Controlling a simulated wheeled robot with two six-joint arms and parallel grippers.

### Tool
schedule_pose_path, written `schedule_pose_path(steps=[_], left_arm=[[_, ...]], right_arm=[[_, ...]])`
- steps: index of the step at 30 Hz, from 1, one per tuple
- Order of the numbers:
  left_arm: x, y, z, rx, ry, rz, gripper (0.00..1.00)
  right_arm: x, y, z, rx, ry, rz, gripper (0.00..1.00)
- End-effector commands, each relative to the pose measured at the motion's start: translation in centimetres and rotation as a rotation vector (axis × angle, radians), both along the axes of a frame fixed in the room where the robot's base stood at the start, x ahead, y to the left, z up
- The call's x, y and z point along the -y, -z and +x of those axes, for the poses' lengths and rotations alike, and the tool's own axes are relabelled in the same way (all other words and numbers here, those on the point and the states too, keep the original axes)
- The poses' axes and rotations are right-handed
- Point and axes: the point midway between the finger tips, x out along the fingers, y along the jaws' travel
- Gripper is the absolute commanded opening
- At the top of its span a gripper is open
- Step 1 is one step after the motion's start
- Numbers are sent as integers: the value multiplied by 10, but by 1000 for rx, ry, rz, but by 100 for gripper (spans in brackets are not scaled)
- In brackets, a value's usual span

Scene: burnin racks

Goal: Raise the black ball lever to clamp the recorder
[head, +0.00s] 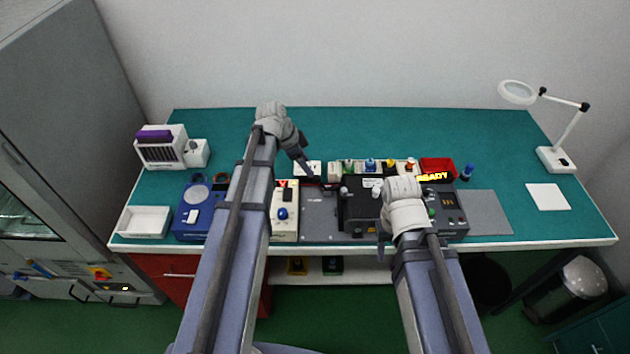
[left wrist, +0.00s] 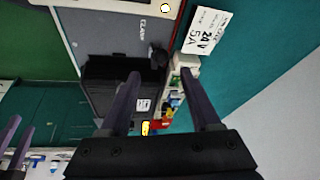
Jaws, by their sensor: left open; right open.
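The black ball lever (left wrist: 159,56) shows in the left wrist view beside a "CLAMP" label, just beyond and between the fingertips of my left gripper (left wrist: 161,74). My left gripper also shows in the head view (head: 306,170), pointing down at the back of the grey plate (head: 318,222); its fingers are apart with nothing seen between them. The lever is hard to make out in the head view. The recorder, seemingly the black box (head: 358,212), sits right of the plate's bare part. My right gripper (head: 382,238) is open by the box's front right, partly hiding it.
A white "24V 5A" card (left wrist: 207,32) lies behind the lever. Several coloured parts and a red bin (head: 438,165) stand along the back. A lit READY display (head: 433,177) is at right. A blue unit (head: 195,220) and white tray (head: 145,222) are left. The back of the green table is clear.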

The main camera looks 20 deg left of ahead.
Motion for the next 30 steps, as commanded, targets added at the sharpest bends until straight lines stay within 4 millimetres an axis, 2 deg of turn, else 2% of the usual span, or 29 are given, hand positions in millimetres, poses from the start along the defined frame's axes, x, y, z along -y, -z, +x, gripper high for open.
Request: schedule_pose_path(steps=[5, 11, 24, 30], left_arm=[[-2, 0, 1, 8, 7, -1, 64], [1, 10, 3, 6, 8, 0, 64], [16, 61, 17, 6, 8, 1, 64], [21, 73, 21, 6, 6, 1, 64]], right_arm=[[0, 1, 0, 0, 0, 0, 50], [0, 10, 0, 0, 0, 0, 50], [0, 61, 0, 0, 2, 0, 50], [0, 73, 0, 0, 2, 0, 50]])
